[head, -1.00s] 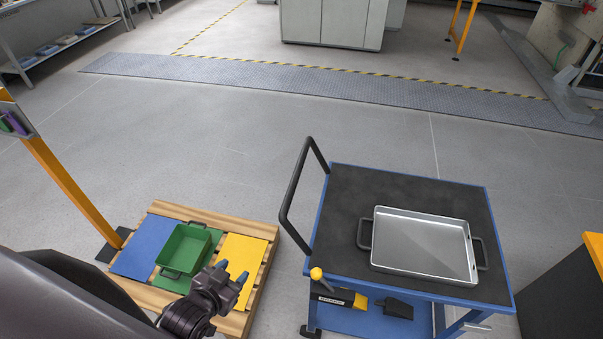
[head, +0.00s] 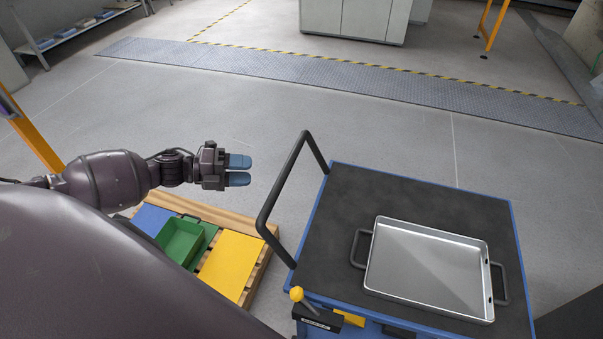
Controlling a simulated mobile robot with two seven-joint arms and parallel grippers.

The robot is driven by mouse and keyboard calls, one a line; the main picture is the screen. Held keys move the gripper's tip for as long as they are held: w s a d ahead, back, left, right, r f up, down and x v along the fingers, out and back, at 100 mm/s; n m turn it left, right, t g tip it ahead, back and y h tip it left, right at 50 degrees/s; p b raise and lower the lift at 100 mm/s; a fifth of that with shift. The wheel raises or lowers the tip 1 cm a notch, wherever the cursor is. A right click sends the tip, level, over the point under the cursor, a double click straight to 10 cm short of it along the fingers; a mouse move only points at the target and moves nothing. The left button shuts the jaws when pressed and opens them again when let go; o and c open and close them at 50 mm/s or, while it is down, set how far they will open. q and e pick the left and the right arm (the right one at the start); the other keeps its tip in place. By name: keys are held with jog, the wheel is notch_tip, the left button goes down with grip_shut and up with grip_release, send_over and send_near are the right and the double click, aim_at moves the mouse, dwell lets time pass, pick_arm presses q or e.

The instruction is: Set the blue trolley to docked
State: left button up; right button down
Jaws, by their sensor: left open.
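The blue trolley (head: 345,190) stands at the lower right, with a blue frame and a dark top mat. Its black push handle (head: 281,192) rises at its left side. A lever with a yellow knob (head: 296,293) sits at its near left corner. A silver tray (head: 428,270) with black side handles lies on its top. My left gripper (head: 238,170) is open and empty, with blue fingertips pointing right toward the handle. It is left of the handle and apart from it in the picture. My right gripper is not in view.
A wooden pallet (head: 232,216) left of the trolley carries a blue panel, a green bin (head: 181,240) and a yellow panel (head: 232,264). An orange post (head: 38,146) stands at the left. A grey floor strip (head: 330,84) with a yellow-black edge crosses behind. The floor between is clear.

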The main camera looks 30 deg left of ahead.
aim_at(286, 172)
pick_arm(q)
jog(key=shift+m, duration=0.3)
jog(key=x, duration=1)
jog(key=shift+w+d, duration=0.2)
jog(key=shift+w, duration=0.05)
grip_shut()
